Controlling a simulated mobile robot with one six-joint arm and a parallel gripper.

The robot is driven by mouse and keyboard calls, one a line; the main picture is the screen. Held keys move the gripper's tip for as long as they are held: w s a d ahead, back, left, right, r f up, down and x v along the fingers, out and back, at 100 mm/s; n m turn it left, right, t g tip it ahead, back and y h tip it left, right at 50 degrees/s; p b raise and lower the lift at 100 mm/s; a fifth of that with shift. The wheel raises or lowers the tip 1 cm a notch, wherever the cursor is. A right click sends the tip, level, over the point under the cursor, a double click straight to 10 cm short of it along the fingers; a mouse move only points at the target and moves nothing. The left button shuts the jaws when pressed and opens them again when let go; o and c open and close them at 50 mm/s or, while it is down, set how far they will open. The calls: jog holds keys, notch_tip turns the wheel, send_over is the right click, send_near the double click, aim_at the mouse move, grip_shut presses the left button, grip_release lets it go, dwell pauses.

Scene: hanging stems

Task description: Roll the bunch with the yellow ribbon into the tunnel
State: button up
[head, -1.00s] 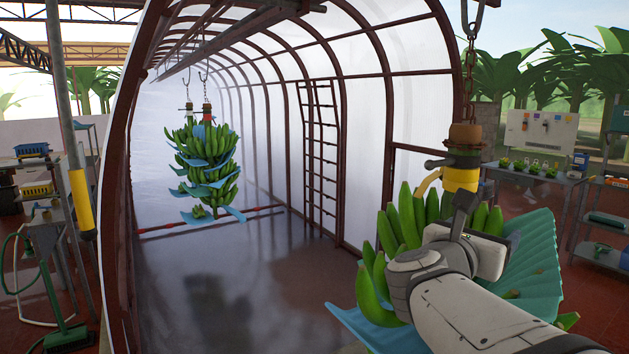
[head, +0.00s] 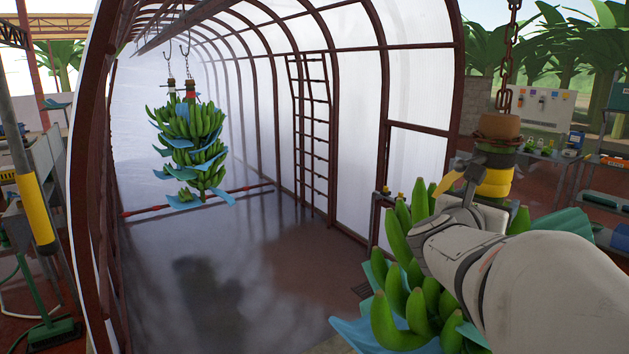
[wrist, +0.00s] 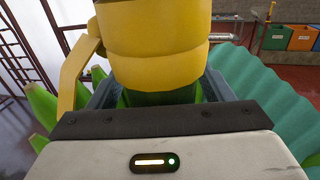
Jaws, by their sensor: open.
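The bunch (head: 405,300) with the yellow ribbon (head: 495,183) hangs from a rusty chain at the right of the head view, green bananas with blue-green sheets between them. In the wrist view the yellow ribbon (wrist: 155,45) wraps the stem close in front of the camera, its loose tail hanging at left. My gripper (head: 478,195) is at the stem at ribbon height. In the wrist view its open jaws (wrist: 158,98) stand on both sides of the green stem just below the ribbon; contact is unclear. The tunnel (head: 240,230), arched with whitish sheeting, opens at left of the bunch.
Another bunch (head: 190,140) with blue sheets hangs inside the tunnel on the left. A red bar (head: 200,198) crosses low behind it. A ladder-like frame (head: 312,130) stands at the right wall. The tunnel's near floor is clear. A yellow-sleeved post (head: 35,205) stands outside at left.

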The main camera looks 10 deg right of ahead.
jog(key=shift+w+d, duration=0.1)
jog(key=shift+d, duration=0.15)
jog(key=shift+c, duration=0.4)
jog(key=c, duration=1.3)
jog(key=shift+o, duration=0.2)
jog(key=shift+w, duration=0.1)
